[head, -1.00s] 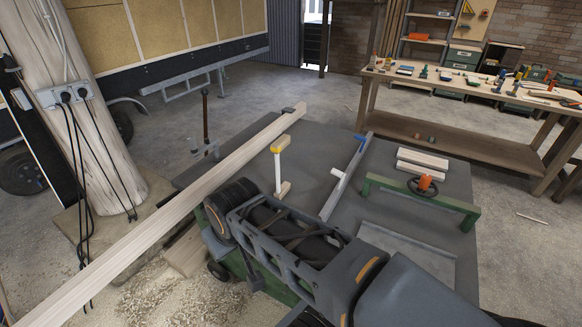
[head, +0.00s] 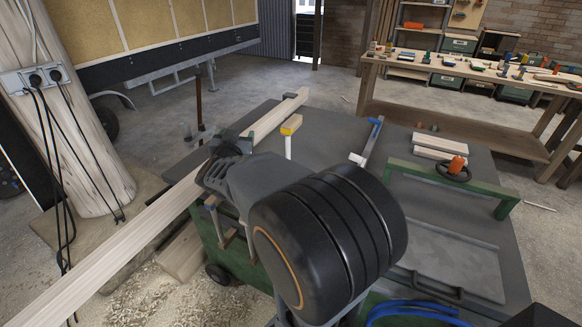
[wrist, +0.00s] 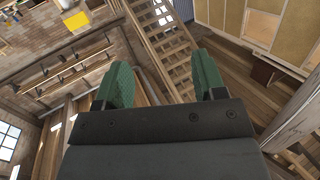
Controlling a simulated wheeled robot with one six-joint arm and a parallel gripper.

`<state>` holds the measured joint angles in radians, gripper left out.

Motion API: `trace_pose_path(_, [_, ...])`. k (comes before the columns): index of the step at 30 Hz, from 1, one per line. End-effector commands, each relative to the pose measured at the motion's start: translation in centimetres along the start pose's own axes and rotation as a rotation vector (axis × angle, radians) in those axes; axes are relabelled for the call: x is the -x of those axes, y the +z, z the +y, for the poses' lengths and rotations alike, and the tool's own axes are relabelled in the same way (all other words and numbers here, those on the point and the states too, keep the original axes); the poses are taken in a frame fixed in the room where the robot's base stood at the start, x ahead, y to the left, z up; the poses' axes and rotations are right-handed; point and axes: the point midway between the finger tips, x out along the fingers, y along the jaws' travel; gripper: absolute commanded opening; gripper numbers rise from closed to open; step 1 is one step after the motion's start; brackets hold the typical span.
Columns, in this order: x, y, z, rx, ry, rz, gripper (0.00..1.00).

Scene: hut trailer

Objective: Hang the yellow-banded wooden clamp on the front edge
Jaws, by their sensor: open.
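The yellow-banded wooden clamp (head: 291,125) stands upright on the grey tabletop (head: 330,130) in the head view. Its yellow-and-wood top end and part of its pale bar show; my arm hides its lower part. My gripper (wrist: 160,85) is open, with two green finger pads apart and nothing between them in the wrist view. In the head view my wrist is left of the clamp, over the long board, and apart from the clamp. The table's front edge is partly hidden by my arm; wooden clamp-like pieces (head: 229,237) hang there.
A long pale board (head: 120,245) runs diagonally along the table's left side. A blue-ended clamp (head: 368,142), wooden blocks (head: 440,146) and a green rail with an orange-handled wheel (head: 455,168) lie to the right. A workbench (head: 470,70) stands behind.

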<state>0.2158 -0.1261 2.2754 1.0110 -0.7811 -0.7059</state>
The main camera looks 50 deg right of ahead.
Motion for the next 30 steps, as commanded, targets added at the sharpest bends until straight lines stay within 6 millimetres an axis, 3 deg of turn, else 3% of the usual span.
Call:
trace_pose_path(1, [-0.8, 1.1, 1.6, 0.009, 0.088, 0.024, 0.64])
trace_pose_path(4, [-1.3, 1.8, 4.2, 0.031, 0.242, 0.06, 0.64])
trace_pose_path(12, [-3.0, 2.2, 8.1, 0.068, 0.43, 0.091, 0.64])
trace_pose_path(21, [-7.5, 1.6, 10.2, 0.069, 0.434, 0.091, 0.64])
trace_pose_path(30, [-9.3, 1.4, 11.0, 0.068, 0.43, 0.093, 0.64])
